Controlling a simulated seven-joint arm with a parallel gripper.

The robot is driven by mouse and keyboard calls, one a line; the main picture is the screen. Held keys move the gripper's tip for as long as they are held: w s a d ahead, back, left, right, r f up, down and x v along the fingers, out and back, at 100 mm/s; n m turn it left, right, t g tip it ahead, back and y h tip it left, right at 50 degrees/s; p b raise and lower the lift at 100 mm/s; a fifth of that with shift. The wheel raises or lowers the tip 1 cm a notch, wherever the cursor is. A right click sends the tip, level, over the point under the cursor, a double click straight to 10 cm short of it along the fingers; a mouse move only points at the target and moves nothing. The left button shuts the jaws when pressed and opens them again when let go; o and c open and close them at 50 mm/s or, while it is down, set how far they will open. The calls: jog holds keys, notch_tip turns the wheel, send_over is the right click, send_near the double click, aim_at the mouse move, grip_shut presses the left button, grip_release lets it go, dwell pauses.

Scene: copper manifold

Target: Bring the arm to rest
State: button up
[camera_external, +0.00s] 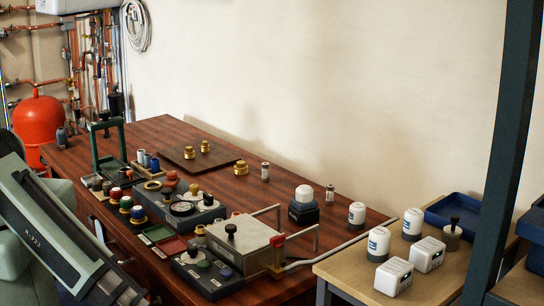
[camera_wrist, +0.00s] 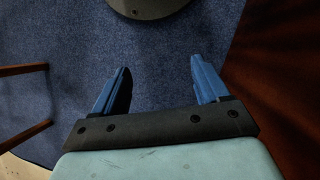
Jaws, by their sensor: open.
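My gripper (camera_wrist: 161,80) shows in the wrist view with its two blue fingers spread apart and nothing between them. It hangs over a blue carpeted floor (camera_wrist: 165,45), beside the edge of the dark wooden table (camera_wrist: 285,85) on the right. In the external view part of my arm fills the lower left corner, in front of the table (camera_external: 150,130). My gripper's fingers are not visible in that view.
The table holds a metal-lidded box (camera_external: 243,245), a green frame (camera_external: 108,150), brass fittings (camera_external: 190,153) and several small caps. A lighter table (camera_external: 345,272) at right carries white containers (camera_external: 393,276) and a blue tray (camera_external: 455,210). A dark round base (camera_wrist: 148,8) stands on the floor.

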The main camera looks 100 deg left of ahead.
jog(key=s+a+f+n+g, duration=0.1)
jog(key=s+a+n, duration=0.1)
jog(key=s+a, duration=0.2)
jog(key=s+a+f+n, duration=0.1)
jog(key=s+a, duration=0.3)
jog(key=s, duration=0.6)
jog(key=shift+a+f+n+g, duration=0.25)
jog(key=shift+a+n+g, duration=0.15)
jog(key=shift+n, duration=0.2)
